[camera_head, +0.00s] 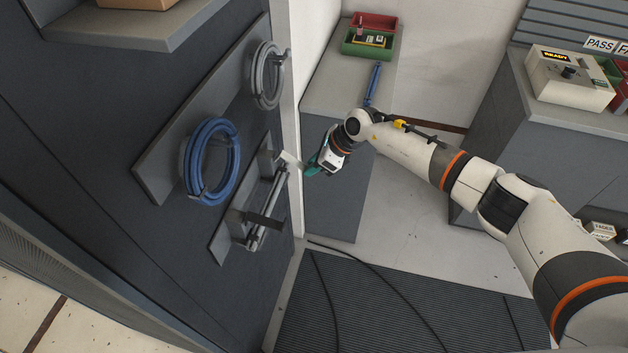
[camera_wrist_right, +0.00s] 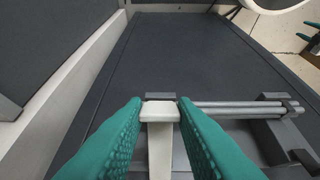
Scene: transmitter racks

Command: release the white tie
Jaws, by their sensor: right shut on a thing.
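The white tie (camera_head: 291,160) is a short pale strap at the upper end of a bundle of grey rods or cables (camera_head: 267,207) on a wall bracket. My right gripper (camera_head: 308,168), with teal fingers, is at its outer end. In the right wrist view the white tie (camera_wrist_right: 160,112) stands between the two fingers of my right gripper (camera_wrist_right: 160,135), which are shut on it. The grey bundle (camera_wrist_right: 235,107) runs right from the tie. A black tie (camera_head: 262,219) crosses the bundle's lower part. My left gripper is not in view.
A blue cable coil (camera_head: 211,160) and a grey coil (camera_head: 267,75) hang on a wall plate beside the bracket. A grey bench (camera_head: 335,205) stands behind my right gripper, with red (camera_head: 376,22) and green bins (camera_head: 350,48) at its far end.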

